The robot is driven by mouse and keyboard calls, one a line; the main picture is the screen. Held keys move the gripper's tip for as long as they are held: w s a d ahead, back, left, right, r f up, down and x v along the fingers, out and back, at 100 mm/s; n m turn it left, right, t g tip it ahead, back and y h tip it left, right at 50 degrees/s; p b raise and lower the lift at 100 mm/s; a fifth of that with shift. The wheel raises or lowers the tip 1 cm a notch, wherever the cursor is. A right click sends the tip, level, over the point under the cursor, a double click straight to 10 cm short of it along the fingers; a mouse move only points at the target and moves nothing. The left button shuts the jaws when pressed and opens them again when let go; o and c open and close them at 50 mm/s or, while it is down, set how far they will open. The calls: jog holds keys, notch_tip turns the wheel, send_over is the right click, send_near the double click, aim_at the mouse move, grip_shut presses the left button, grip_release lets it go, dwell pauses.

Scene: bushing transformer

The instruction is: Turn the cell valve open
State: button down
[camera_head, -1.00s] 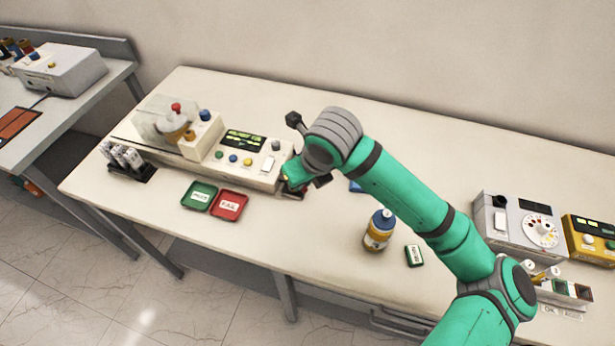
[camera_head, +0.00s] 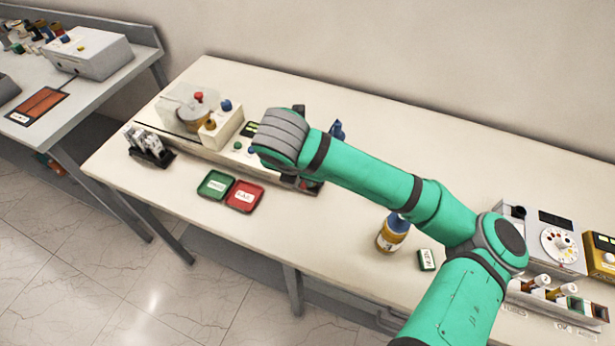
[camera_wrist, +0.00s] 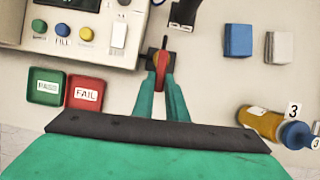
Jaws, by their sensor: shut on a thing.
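The cell valve (camera_wrist: 162,53) shows in the wrist view as a small red handle on a dark fitting, beside the right end of the white test unit. My gripper (camera_wrist: 164,74) reaches it from below in the picture, with its two green fingers close together and shut on the red handle. The fingers cover part of the handle, so how far it is turned is hard to tell.
The white test unit (camera_wrist: 60,42) has several buttons. A green tray (camera_wrist: 45,87) and a red FAIL tray (camera_wrist: 85,92) lie left of the gripper. A blue block (camera_wrist: 238,41), a grey block (camera_wrist: 279,47) and a brown bottle (camera_wrist: 262,121) stand to the right.

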jog(key=shift+w+a+m, duration=0.1)
jog(key=shift+a+m, duration=0.1)
jog(key=shift+m, duration=0.2)
jog(key=c, duration=1.8)
grip_release()
jog(key=shift+o, duration=0.2)
jog(key=v, duration=1)
jog(key=shift+s+r, duration=0.2)
jog(key=shift+r, duration=0.15)
jog(key=shift+w+a, duration=0.1)
jog(key=shift+a, duration=0.05)
